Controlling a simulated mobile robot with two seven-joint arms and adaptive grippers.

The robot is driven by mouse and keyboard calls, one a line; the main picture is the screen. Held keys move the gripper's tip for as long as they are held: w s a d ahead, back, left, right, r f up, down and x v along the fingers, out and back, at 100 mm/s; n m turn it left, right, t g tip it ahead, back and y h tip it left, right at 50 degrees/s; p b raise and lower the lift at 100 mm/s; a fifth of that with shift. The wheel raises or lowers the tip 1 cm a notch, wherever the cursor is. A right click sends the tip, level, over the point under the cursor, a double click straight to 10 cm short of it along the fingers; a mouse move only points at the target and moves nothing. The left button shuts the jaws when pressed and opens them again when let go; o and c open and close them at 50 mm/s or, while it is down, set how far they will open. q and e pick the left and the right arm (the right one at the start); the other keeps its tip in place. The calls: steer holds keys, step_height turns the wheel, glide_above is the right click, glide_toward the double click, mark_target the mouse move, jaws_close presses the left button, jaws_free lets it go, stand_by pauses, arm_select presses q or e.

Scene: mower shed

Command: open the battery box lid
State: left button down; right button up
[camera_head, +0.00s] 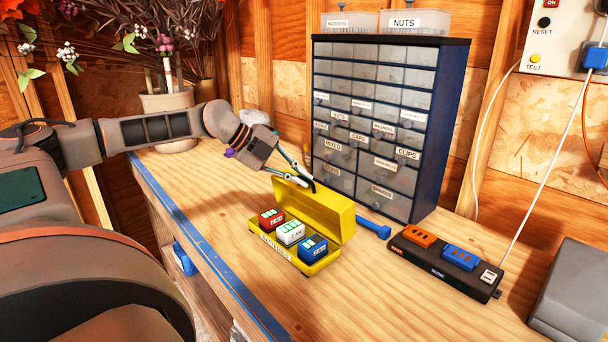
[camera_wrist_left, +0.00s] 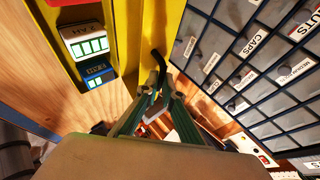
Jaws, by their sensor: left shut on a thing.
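The yellow battery box (camera_head: 318,265) stands on the workbench, its lid (camera_head: 325,215) raised roughly upright at the back. Inside sit a red pack (camera_head: 271,217), a white pack (camera_head: 291,232) and a blue pack (camera_head: 313,248). My left gripper (camera_head: 306,180) is at the lid's top edge, shut on the black lid handle. In the left wrist view, the fingers (camera_wrist_left: 156,98) close around the curved black handle (camera_wrist_left: 159,65) beside the yellow lid (camera_wrist_left: 160,22). The exact finger contact is partly hidden. My right gripper is not in view.
A drawer cabinet (camera_head: 370,130) stands close behind the box. A blue tool or bar (camera_head: 374,229) lies right of the lid. A black charger strip (camera_head: 445,262) and grey case (camera_head: 575,295) are further right. A potted plant (camera_head: 168,105) stands at the back left. The front bench is clear.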

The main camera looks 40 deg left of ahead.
arm_select(q)
steer(key=c, duration=2.2)
jaws_free()
steer(key=shift+w+r, duration=0.1)
steer(key=shift+r, duration=0.25)
steer(key=shift+f, duration=0.15)
steer(key=v, duration=1.2)
